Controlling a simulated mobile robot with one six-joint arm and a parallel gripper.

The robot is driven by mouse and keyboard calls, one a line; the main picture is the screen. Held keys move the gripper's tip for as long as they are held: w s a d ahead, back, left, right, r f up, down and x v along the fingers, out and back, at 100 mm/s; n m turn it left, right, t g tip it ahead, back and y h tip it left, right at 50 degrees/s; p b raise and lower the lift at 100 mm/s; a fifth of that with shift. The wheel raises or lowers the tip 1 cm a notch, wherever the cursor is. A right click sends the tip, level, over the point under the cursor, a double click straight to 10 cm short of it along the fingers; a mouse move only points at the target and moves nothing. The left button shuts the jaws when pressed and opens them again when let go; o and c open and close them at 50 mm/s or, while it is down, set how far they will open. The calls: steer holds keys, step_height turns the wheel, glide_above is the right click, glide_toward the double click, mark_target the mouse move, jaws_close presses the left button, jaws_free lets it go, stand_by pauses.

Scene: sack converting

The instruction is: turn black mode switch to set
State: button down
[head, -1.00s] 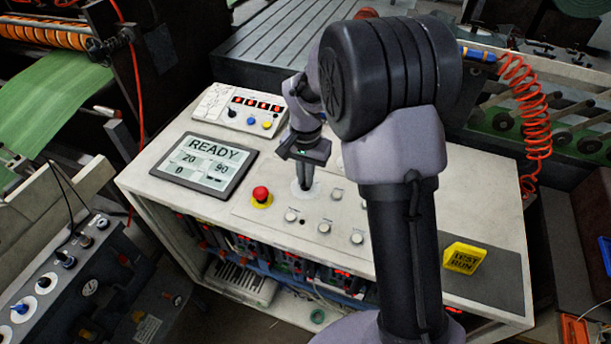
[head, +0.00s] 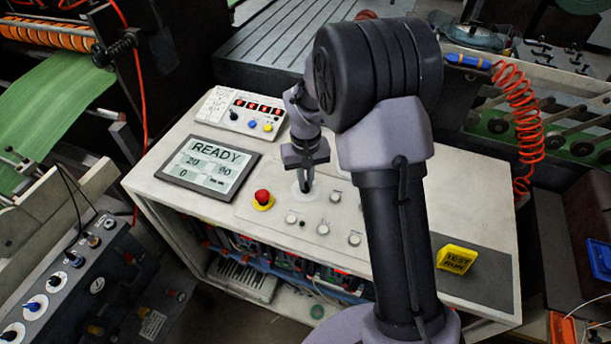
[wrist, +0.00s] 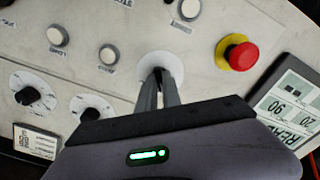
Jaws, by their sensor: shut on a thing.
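The black mode switch sits on a round white dial plate (head: 303,187) on the control console; the plate also shows in the wrist view (wrist: 155,60). My gripper (head: 306,186) points down at this plate, and its fingers (wrist: 160,84) are shut on the switch knob. The fingers hide nearly all of the knob, so its pointing direction and the set mark cannot be read. The console screen (head: 208,165) reads READY, with 20, 90 and 0 below.
A red emergency button (head: 262,198) on a yellow base is left of the gripper. Several pale push buttons (head: 323,229) lie in front. Two more black rotary knobs (wrist: 28,96) (wrist: 90,114) show in the wrist view.

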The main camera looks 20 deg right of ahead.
steer(key=shift+n+p, duration=0.35)
steer(key=shift+n, duration=0.45)
steer(key=c, duration=1.5)
jaws_free()
step_height(320, 180, up, 18)
steer(key=p, duration=0.4)
steer(key=shift+f+p, duration=0.25)
steer(key=shift+p, duration=0.1)
